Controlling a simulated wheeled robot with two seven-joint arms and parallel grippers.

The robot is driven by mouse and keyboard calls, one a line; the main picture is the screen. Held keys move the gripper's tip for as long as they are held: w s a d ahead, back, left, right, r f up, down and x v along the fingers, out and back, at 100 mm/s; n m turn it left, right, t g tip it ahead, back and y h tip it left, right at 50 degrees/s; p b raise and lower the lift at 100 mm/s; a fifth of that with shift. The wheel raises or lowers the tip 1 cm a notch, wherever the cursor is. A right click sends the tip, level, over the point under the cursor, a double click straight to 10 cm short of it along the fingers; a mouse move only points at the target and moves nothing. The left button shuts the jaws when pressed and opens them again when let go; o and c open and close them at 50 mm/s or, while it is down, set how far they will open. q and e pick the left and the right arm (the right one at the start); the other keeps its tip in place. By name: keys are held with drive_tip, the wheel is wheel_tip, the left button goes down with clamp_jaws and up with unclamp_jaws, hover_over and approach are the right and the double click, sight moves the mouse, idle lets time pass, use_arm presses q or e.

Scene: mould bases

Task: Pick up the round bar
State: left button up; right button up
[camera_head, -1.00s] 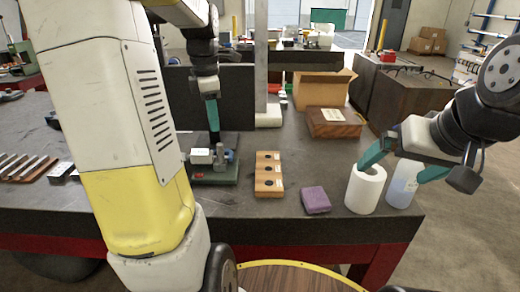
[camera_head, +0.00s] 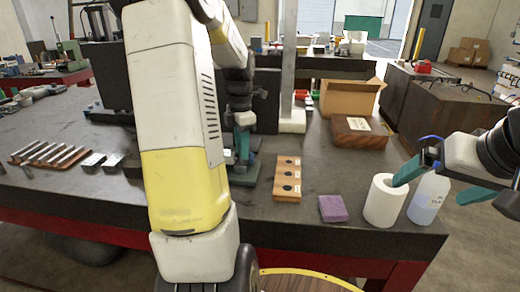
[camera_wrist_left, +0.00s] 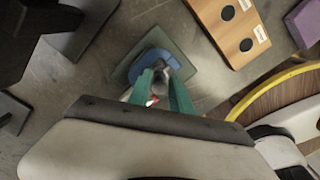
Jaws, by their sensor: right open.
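My left gripper (camera_head: 243,150) is lowered over a small fixture on a green plate (camera_head: 247,178), left of the wooden block. In the left wrist view its two green fingers (camera_wrist_left: 162,88) stand apart on either side of a grey rounded piece (camera_wrist_left: 160,76), which may be the round bar. I cannot tell whether they touch it. A blue part (camera_wrist_left: 150,58) lies just beyond on the green plate. My left arm hides part of the fixture in the head view. My right gripper (camera_head: 428,188) is open at the right, one finger overlapping the white roll (camera_head: 385,205) in the picture.
A wooden box (camera_head: 357,137) and an open carton (camera_head: 350,98) are behind. Several metal bars (camera_head: 48,154) lie on a rack at left.

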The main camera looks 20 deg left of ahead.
use_arm(q)
clamp_jaws()
drive_tip(key=shift+r, duration=0.1)
